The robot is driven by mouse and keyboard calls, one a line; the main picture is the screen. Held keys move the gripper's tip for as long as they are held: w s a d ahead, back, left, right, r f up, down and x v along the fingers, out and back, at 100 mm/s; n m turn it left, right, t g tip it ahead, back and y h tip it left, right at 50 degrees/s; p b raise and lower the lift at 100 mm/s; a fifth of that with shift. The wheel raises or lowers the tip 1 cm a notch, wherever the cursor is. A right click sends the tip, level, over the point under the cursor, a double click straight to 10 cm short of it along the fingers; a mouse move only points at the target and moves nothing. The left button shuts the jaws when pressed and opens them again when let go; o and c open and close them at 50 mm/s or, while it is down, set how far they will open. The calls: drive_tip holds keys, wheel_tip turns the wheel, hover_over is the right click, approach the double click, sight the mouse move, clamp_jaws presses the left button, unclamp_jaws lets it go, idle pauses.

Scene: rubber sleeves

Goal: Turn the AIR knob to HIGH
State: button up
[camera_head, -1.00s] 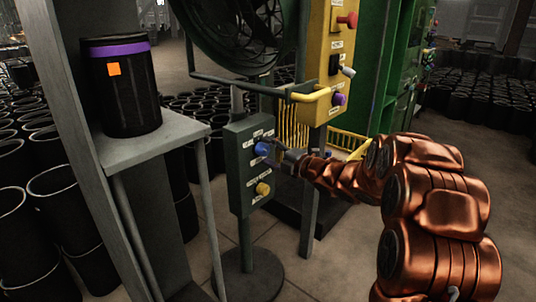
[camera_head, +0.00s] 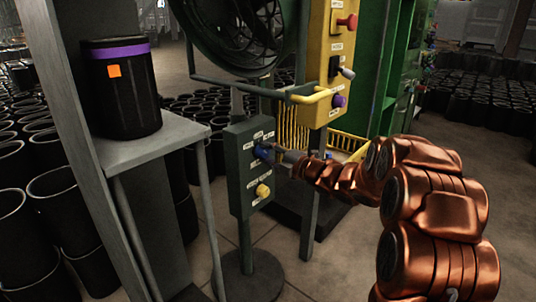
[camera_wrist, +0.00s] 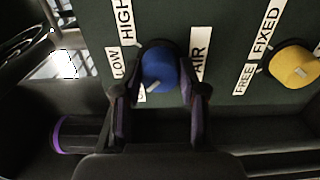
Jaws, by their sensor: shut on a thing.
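The blue AIR knob (camera_wrist: 160,70) sits on a dark green control box (camera_head: 238,180). In the head view the knob (camera_head: 262,152) is on the upper part of the box's face. In the wrist view its white mark points to the lower left, toward a label mostly hidden by a finger. The LOW label (camera_wrist: 116,62) and HIGH label (camera_wrist: 125,20) lie left of the knob, and the AIR label (camera_wrist: 198,55) lies right. My gripper (camera_wrist: 161,84) has one dark finger on each side of the knob and is shut on it. In the head view my gripper (camera_head: 273,153) reaches the knob from the right.
A yellow FIXED/FREE knob (camera_wrist: 294,67) is on the same box. A yellow panel (camera_head: 330,60) with a red button stands behind, with a grey and yellow rail (camera_head: 240,88) above the box. A black canister (camera_head: 122,95) stands on a grey shelf at left.

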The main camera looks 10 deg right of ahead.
drive_tip(key=shift+r+p, duration=0.1)
drive_tip(key=shift+p, duration=0.35)
drive_tip(key=m+p, duration=0.2)
drive_tip(key=p, duration=0.1)
drive_tip(key=m+p, duration=0.2)
drive_tip(key=p, duration=0.2)
drive_tip(key=shift+r+m, duration=0.2)
drive_tip(key=shift+m, duration=0.2)
drive_tip(key=m+p, duration=0.5)
drive_tip(key=p, duration=0.3)
drive_tip(key=m+p, duration=0.4)
drive_tip(key=shift+p, duration=0.4)
drive_tip(key=m+p, duration=0.2)
drive_tip(key=p, duration=0.1)
drive_tip(key=m+p, duration=0.1)
drive_tip(key=m, duration=0.1)
drive_tip(key=shift+f, duration=0.25)
drive_tip(key=shift+p, duration=0.3)
drive_tip(key=o, duration=1.2)
drive_tip(key=shift+c, duration=0.2)
